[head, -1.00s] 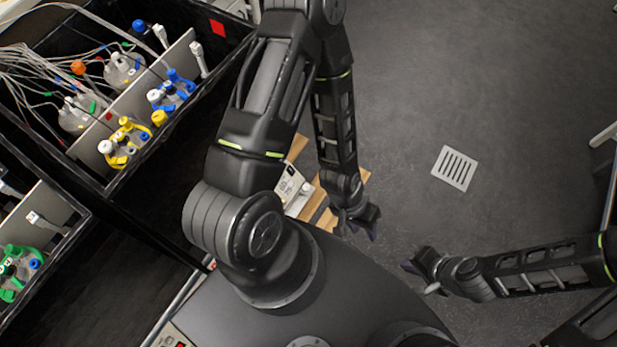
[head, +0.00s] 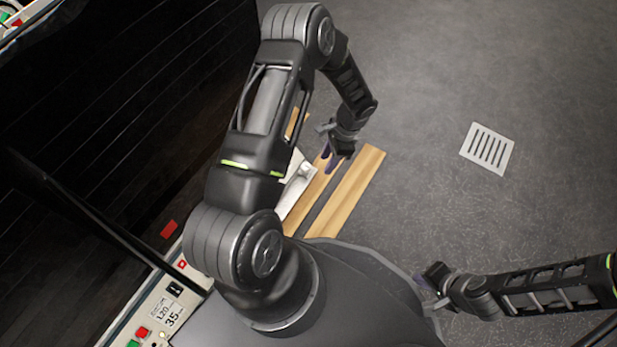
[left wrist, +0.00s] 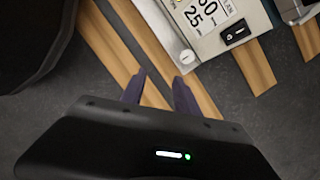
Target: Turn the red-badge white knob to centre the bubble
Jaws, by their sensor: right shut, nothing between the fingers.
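No white knob with a red badge and no bubble can be made out for certain. A white unit (head: 297,186) lies partly hidden behind my left arm, with a small pale round part (head: 306,171) on its near corner. My right gripper (head: 431,277) is shut and empty, away to the right.
Wooden slats (head: 352,190) lie on the grey floor around the white unit. A tall black cabinet wall (head: 120,110) fills the left. A control panel (head: 155,315) with red and green buttons is at lower left; a small red square (head: 183,265) is above it.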

